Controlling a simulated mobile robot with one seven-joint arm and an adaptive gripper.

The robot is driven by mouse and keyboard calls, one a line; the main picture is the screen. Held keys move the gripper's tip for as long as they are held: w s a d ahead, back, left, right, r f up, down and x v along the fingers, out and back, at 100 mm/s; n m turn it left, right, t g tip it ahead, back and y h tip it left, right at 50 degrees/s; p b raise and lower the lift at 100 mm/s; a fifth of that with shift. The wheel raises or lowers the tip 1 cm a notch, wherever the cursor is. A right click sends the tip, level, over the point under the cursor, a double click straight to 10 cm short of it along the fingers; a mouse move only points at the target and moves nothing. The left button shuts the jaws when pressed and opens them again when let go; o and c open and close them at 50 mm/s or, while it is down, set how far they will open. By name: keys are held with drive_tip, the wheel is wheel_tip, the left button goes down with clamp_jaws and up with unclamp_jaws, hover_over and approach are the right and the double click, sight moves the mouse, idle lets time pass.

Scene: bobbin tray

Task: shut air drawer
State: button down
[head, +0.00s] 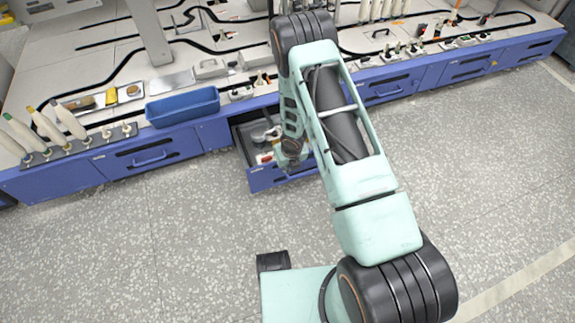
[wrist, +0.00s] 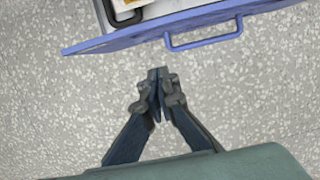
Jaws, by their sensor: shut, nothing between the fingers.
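The open drawer (head: 265,178) sticks out from the blue bench front, below and to the right of the blue bin, with some items inside. In the wrist view its blue front panel (wrist: 120,42) and blue bar handle (wrist: 204,42) cross the top of the picture. My gripper (wrist: 158,72) is shut and empty, its fingertips just below the panel and left of the handle in that view, with floor visible around them. I cannot tell the exact gap to the panel. In the head view my arm hides part of the drawer, and the fingertips are hard to make out.
Another drawer with a handle (head: 150,158) is shut at the left. White bobbins (head: 70,122) stand along the bench edge. The speckled floor in front is clear.

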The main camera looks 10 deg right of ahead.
drive_tip(key=w+f, duration=0.1)
drive_tip(key=w+f+b, duration=0.1)
drive_tip(key=w, duration=0.1)
drive_tip(key=w+a, duration=0.1)
drive_tip(key=shift+w+a+f+b, duration=0.1)
drive_tip(key=shift+w+f+b, duration=0.2)
drive_tip(key=shift+w+f, duration=0.1)
